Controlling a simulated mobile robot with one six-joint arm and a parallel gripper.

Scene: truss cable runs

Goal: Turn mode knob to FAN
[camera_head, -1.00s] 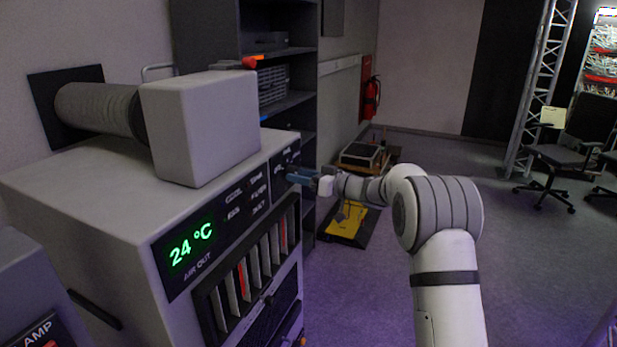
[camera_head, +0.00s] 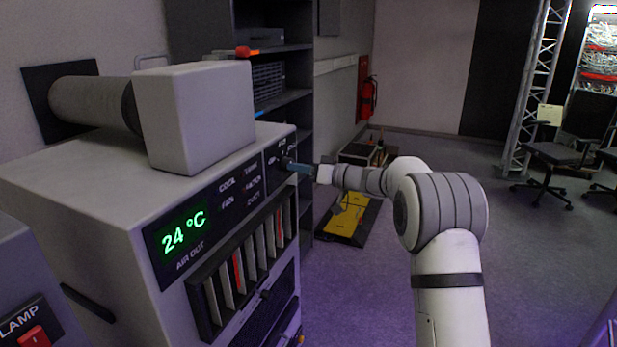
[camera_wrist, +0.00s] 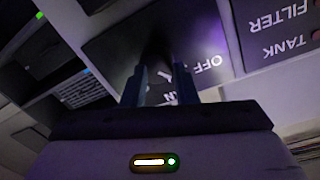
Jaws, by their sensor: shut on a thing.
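The portable air unit (camera_head: 75,185) stands at left with a green 24 °C display (camera_head: 183,232). Its dark knob panel (camera_head: 271,180) is at the right end of the front, and it also shows in the wrist view (camera_wrist: 205,45). My gripper (camera_head: 290,165) reaches this panel from the right. In the wrist view my gripper (camera_wrist: 158,82) has its two fingers against the panel, shut on the mode knob. The knob lies in dark shadow between the fingers, so its pointer cannot be read. The word OFF shows right of the fingers; other lettering is partly covered.
A grey box with a duct (camera_head: 195,115) sits on top of the unit. Louvre slats (camera_head: 240,270) are below the panel. A dark shelf (camera_head: 300,130) stands behind.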

